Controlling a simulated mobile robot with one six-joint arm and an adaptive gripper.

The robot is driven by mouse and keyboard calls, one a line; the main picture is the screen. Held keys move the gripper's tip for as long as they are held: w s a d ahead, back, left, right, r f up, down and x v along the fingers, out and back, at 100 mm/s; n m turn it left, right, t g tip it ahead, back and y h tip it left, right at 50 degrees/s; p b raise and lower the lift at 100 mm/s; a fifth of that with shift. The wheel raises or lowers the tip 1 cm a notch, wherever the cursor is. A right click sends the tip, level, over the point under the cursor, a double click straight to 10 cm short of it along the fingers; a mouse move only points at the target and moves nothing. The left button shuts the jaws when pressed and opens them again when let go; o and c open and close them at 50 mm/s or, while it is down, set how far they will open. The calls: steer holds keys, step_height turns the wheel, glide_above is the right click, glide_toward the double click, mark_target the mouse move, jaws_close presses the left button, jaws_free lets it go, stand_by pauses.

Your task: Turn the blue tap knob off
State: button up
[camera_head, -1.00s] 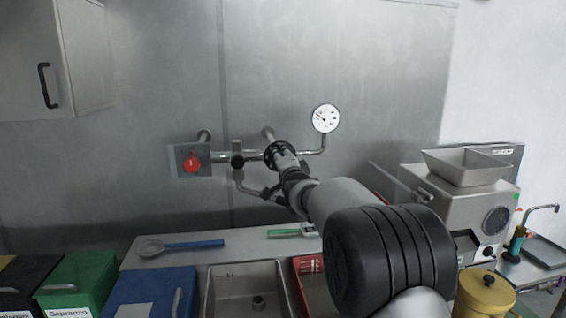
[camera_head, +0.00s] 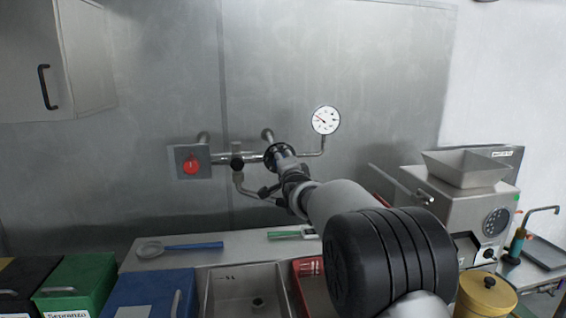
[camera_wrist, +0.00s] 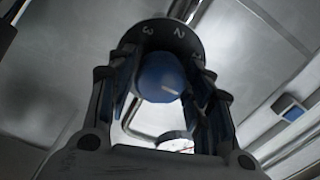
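The blue tap knob (camera_wrist: 160,78) shows in the wrist view in front of a black dial ring (camera_wrist: 160,35) marked with numbers, "3" and "2" among them. My gripper (camera_wrist: 162,75) has one finger on each side of the knob, close against it, and looks shut on it. The contact at the fingertips is partly in shadow. In the head view my gripper (camera_head: 282,160) is at the wall pipe, right at the black dial ring (camera_head: 279,156). The blue knob is hidden there behind my gripper.
A red knob (camera_head: 191,165) on a grey plate and a pressure gauge (camera_head: 325,120) flank the pipe. Below are a sink (camera_head: 215,290), a blue-handled strainer (camera_head: 195,245) and colored bins. A grinder (camera_head: 465,210) stands at the right. The wall above is clear.

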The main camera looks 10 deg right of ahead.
steer(key=shift+o, duration=1)
steer(key=s, duration=1.2)
steer(key=shift+s, duration=0.1)
steer(key=s+f+n+g, duration=0.4)
steer(key=s+f+n, duration=0.1)
steer(key=s, duration=1)
steer(key=s+f+n+g, duration=0.5)
steer(key=s+f, duration=0.1)
steer(key=s, duration=0.9)
steer(key=s+f+n+g, duration=0.4)
steer(key=s+f+n, duration=0.1)
steer(key=s, duration=1)
steer(key=shift+s+a+f, duration=0.25)
steer(key=shift+s+f, duration=0.1)
steer(key=shift+f, duration=0.1)
steer(key=shift+c, duration=0.5)
